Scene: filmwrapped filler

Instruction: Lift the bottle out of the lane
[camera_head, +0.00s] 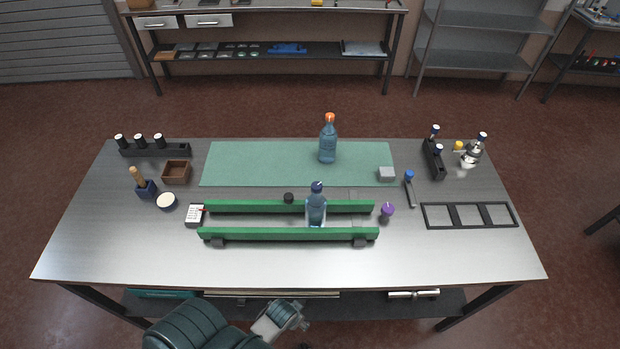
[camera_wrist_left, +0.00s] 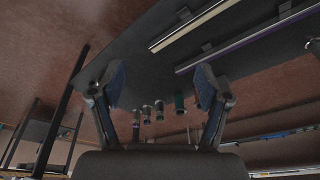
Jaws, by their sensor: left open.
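A clear blue bottle with a dark blue cap (camera_head: 316,208) stands upright in the lane between two green rails, the back rail (camera_head: 245,207) and the front rail (camera_head: 270,235). A second blue bottle with an orange cap (camera_head: 328,145) stands on the green mat (camera_head: 250,165) behind the lane. My left gripper (camera_head: 292,316) is in front of the table's near edge, well apart from the bottle. In the left wrist view its two fingers (camera_wrist_left: 160,88) are spread with nothing between them. My right gripper is in neither view.
A small black knob (camera_head: 289,198) sits by the back rail, left of the bottle. A purple-topped item (camera_head: 387,210) stands at the lane's right end, a white card box (camera_head: 195,215) at its left. A black three-part frame (camera_head: 468,215) lies right. The table front (camera_head: 290,265) is clear.

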